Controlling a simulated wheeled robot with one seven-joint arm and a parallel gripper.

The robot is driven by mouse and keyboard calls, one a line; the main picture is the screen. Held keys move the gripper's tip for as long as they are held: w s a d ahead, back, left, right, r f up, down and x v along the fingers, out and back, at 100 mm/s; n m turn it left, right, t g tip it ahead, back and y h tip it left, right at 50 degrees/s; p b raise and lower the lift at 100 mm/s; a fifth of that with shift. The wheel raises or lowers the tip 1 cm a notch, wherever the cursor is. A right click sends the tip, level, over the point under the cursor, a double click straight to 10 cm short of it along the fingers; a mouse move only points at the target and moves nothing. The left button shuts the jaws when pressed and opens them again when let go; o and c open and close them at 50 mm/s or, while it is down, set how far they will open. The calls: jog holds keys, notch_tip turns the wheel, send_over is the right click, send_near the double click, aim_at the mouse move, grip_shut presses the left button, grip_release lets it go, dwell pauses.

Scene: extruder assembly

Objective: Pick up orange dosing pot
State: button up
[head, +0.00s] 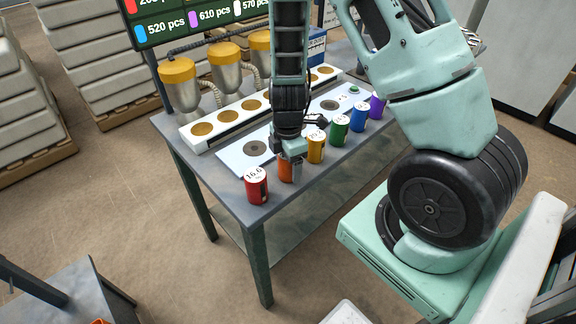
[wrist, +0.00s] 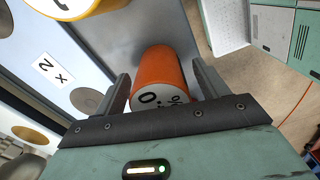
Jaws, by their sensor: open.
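The orange dosing pot (head: 286,172) stands on the table in the row of coloured pots, between the red pot and the yellow pot. In the head view my gripper (head: 291,152) is over it and hides much of it. In the wrist view the orange pot (wrist: 162,72) lies between the two fingers of my gripper (wrist: 160,90), with its white labelled lid towards the palm. The fingers are open, one on each side of the pot, with a visible gap on the right side.
The red pot (head: 256,186) stands left of the orange one near the table's corner. The yellow pot (head: 316,147) stands close on the right, then green (head: 339,129), blue (head: 359,117) and purple (head: 377,106) pots. A light plate (head: 232,157) lies behind the row.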

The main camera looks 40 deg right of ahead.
jog(key=shift+f, duration=0.25)
jog(key=c, duration=1.1)
jog(key=shift+c, duration=0.2)
jog(key=shift+r, duration=0.15)
